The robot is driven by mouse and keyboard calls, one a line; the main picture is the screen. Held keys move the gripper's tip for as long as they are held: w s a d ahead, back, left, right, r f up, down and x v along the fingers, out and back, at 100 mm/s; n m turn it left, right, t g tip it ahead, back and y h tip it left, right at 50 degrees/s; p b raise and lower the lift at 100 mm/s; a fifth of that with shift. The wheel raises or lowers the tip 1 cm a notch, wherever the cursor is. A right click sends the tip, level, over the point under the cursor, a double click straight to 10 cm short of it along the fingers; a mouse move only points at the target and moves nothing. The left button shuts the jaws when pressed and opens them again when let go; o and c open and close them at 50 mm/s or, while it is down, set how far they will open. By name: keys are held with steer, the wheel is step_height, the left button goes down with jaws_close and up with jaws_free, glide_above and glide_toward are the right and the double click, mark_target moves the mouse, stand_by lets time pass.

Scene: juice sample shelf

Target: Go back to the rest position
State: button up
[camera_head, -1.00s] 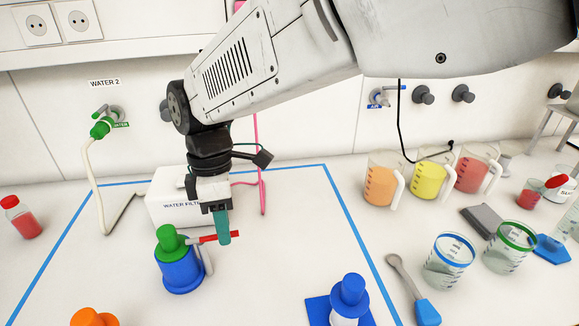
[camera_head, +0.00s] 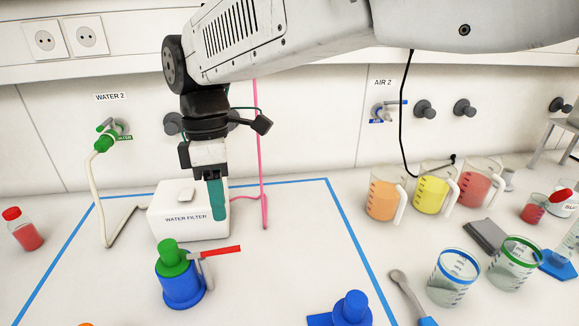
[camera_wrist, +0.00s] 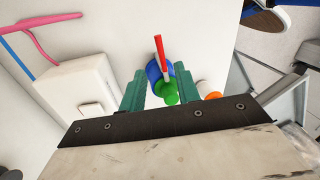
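My gripper (camera_head: 216,199) hangs pointing down in the head view, in front of the white water filter box (camera_head: 195,227) and above the bench. In the wrist view its two teal fingers (camera_wrist: 161,91) stand apart with nothing between them. Beyond them is a blue bottle with a green top (camera_wrist: 166,88) and a red lever handle (camera_wrist: 161,52). In the head view this blue and green bottle (camera_head: 180,285) stands upright on the bench, below and apart from the fingers. Its red handle (camera_head: 222,251) points right.
Jugs of orange (camera_head: 383,200), yellow (camera_head: 430,194) and red juice (camera_head: 478,184) stand at the right. Two beakers, one blue-rimmed (camera_head: 452,278), stand nearer. A blue-capped bottle (camera_head: 352,307) is at the front. A white hose (camera_head: 96,200) and pink tubing (camera_head: 261,150) run near the wall.

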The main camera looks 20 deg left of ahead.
stand_by(0.3)
steer(key=d+f+m, duration=0.2)
steer(key=m, duration=0.1)
steer(key=shift+s+d+f+h, duration=0.15)
steer(key=shift+s+f+h, duration=0.15)
steer(key=shift+s, duration=0.1)
steer(key=w+d+r+m+y, duration=0.1)
steer(key=d+m, duration=0.7)
steer(key=d, duration=1)
steer(key=d+r+m, duration=0.2)
steer(key=d+m, duration=0.6)
steer(key=d, duration=1)
steer(key=s+d+f+m+t, duration=0.1)
steer(key=s+d+m+t, duration=0.2)
steer(key=d, duration=1.1)
steer(key=s+m, duration=0.3)
steer(key=s, duration=0.1)
steer(key=shift+d+y, duration=0.3)
steer(key=shift+y, duration=0.1)
